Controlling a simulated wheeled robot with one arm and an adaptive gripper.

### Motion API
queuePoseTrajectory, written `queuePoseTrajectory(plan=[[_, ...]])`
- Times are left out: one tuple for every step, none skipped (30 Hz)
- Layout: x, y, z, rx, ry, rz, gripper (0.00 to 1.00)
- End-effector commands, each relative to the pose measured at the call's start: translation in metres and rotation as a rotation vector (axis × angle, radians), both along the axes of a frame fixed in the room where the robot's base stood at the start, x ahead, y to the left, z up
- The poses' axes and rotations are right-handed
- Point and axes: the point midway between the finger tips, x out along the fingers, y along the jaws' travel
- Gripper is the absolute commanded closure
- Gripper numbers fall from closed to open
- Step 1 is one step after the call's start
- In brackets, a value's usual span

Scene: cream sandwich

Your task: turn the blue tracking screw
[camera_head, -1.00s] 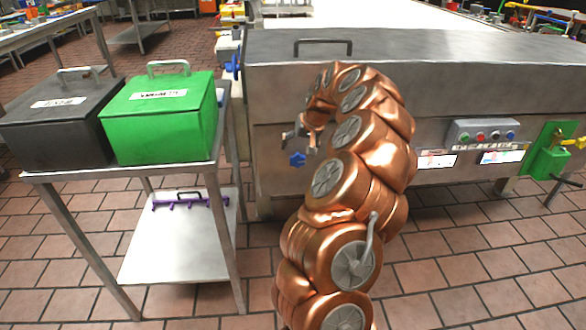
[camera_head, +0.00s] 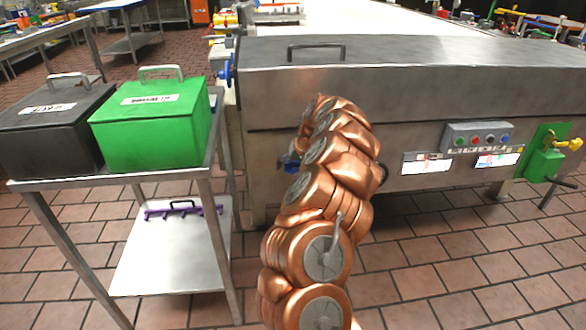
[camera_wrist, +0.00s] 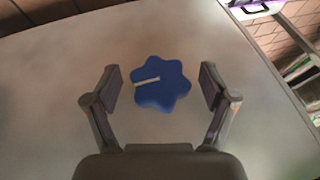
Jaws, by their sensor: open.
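The blue tracking screw (camera_wrist: 160,84) is a star-shaped knob with a pale line on its face. In the wrist view it lies between the fingertips of my gripper (camera_wrist: 160,88). My gripper is open, with a gap on each side of the knob, and the fingers do not touch it. In the head view the screw (camera_head: 291,164) is a small blue patch on the machine's front panel, partly hidden by my gripper and arm. My arm crosses the middle of that view.
The steel machine (camera_head: 430,80) fills the back. A control box with buttons (camera_head: 478,136) and a green bracket with a crank (camera_head: 545,158) are on its right. A steel cart (camera_head: 212,150) with a black box (camera_head: 50,130) and green box (camera_head: 150,125) stands at left.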

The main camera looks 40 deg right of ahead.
Motion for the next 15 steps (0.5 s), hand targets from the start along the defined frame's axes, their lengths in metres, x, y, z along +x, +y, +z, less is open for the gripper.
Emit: queuePoseTrajectory(plan=[[0.0002, -0.0002, -0.0003, 0.0, 0.0, 0.0, 0.16], [0.0003, -0.0001, -0.0003, 0.0, 0.0, 0.0, 0.16], [0.0002, -0.0003, -0.0001, 0.0, 0.0, 0.0, 0.16], [0.0001, -0.0003, 0.0, 0.0, 0.0, 0.0, 0.16], [0.0001, -0.0003, -0.0001, 0.0, 0.0, 0.0, 0.16], [0.0, -0.0004, -0.0001, 0.0, 0.0, 0.0, 0.16], [-0.0001, -0.0004, -0.0001, 0.0, 0.0, 0.0, 0.2], [-0.0001, -0.0004, 0.0, 0.0, 0.0, -0.001, 0.23], [-0.0002, -0.0005, -0.0001, 0.0, 0.001, -0.001, 0.27], [-0.0002, -0.0005, -0.0001, 0.0, 0.001, -0.001, 0.3], [-0.0002, -0.0006, -0.0001, 0.0, 0.001, -0.001, 0.33], [-0.0003, -0.0005, -0.0001, 0.0, 0.001, -0.001, 0.37], [-0.0003, -0.0005, -0.0001, 0.0, 0.001, -0.001, 0.4], [-0.0003, -0.0006, -0.0001, 0.0, 0.001, -0.001, 0.44], [-0.0003, -0.0007, -0.0001, 0.0, 0.001, -0.001, 0.48]])
